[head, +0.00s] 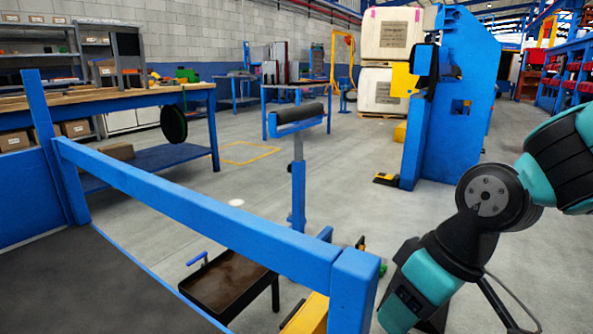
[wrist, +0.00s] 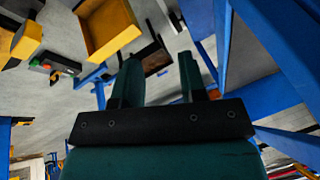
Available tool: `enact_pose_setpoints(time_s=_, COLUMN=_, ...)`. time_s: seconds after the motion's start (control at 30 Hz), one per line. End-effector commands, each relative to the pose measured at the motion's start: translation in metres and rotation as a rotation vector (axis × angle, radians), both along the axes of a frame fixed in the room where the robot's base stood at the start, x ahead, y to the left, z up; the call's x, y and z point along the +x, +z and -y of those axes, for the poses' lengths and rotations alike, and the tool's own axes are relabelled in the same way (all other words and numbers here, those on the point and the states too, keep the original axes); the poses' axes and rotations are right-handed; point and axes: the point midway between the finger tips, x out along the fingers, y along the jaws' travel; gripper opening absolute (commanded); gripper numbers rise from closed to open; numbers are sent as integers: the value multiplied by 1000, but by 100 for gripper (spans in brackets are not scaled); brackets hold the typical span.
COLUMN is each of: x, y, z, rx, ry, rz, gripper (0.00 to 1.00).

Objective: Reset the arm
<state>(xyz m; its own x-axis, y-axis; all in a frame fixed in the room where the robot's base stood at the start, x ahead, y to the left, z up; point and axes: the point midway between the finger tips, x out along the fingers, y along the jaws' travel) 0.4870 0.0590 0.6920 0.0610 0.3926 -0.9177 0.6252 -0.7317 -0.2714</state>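My gripper (wrist: 160,75) shows in the wrist view with its two dark green fingers apart and nothing between them. Beyond the fingers are the floor, a dark tray and blue frame parts, all at a distance. In the head view my teal and black arm is at the right side, bent at a grey joint, and the gripper itself is not clearly visible there. The arm hangs to the right of the blue railing (head: 205,205) and appears apart from it.
A dark tray (head: 228,285) stands low behind the railing. A blue roller stand (head: 298,185) is at the centre, and a blue machine (head: 468,95) stands at the back right. A workbench (head: 110,100) is at the left. In the wrist view, a yellow tray (wrist: 108,28) lies at the upper left. Floor right of centre is open.

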Motion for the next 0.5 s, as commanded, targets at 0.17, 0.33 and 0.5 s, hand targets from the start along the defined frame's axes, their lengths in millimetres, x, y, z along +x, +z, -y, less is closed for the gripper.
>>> enact_pose_setpoints(time_s=0.17, x=-53, y=28, z=7, rx=-17, ry=-17, rz=-43, gripper=38)
enact_pose_setpoints(time_s=0.33, x=-91, y=51, z=14, rx=-40, ry=-33, rz=-80, gripper=38)
enact_pose_setpoints(time_s=0.5, x=-88, y=94, z=13, rx=-39, ry=-32, rz=-81, gripper=38)
